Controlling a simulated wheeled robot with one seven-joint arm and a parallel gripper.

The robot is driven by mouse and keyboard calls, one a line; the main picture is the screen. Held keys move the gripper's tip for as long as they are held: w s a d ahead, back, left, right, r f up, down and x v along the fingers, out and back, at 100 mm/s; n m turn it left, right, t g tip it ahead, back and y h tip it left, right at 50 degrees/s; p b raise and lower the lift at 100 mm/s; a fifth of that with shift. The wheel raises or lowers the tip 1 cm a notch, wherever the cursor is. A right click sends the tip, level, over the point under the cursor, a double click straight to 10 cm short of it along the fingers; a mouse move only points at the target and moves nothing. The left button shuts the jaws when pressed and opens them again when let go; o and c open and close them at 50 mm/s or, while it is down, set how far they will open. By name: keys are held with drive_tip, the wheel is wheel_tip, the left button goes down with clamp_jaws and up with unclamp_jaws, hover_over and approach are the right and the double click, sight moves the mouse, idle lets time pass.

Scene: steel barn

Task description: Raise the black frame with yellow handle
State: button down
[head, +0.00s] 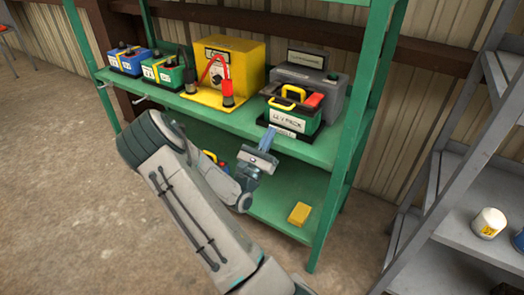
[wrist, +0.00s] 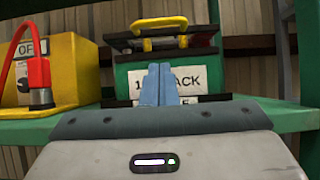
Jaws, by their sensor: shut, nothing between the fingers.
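The black frame (head: 276,91) with its yellow handle (head: 293,91) sits on top of a green battery box (head: 303,133) on the green shelf. In the wrist view the black frame (wrist: 205,40) and yellow handle (wrist: 160,22) show at top centre, above the box's white "PACK" label. My gripper (head: 270,132) is in front of the box and lower than the handle. Its blue fingertips (wrist: 159,68) are together and empty, and they cover the middle of the label in the wrist view. I cannot tell whether they touch the box.
A grey battery (head: 333,90) stands close behind the box. A yellow charger (head: 237,65) with red and black clamps is to the left, then smaller batteries (head: 163,71). A green post (head: 362,85) stands at right. A yellow block (head: 299,213) lies on the lower shelf.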

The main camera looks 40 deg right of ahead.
drive_tip(key=shift+w+d+r, duration=0.15)
drive_tip(key=shift+d+r, duration=0.2)
drive_tip(key=shift+r, duration=0.45)
drive_tip(key=shift+w+d+r, duration=0.15)
drive_tip(key=shift+d+r, duration=0.2)
drive_tip(key=shift+r, duration=0.5)
drive_tip(key=shift+w+d+r, duration=0.15)
drive_tip(key=shift+d+r, duration=0.2)
drive_tip(key=shift+r, duration=0.45)
drive_tip(key=shift+a+r, duration=0.1)
drive_tip(key=shift+r, duration=0.05)
drive_tip(key=shift+r+y+p, duration=0.4)
drive_tip(key=shift+p, duration=0.6)
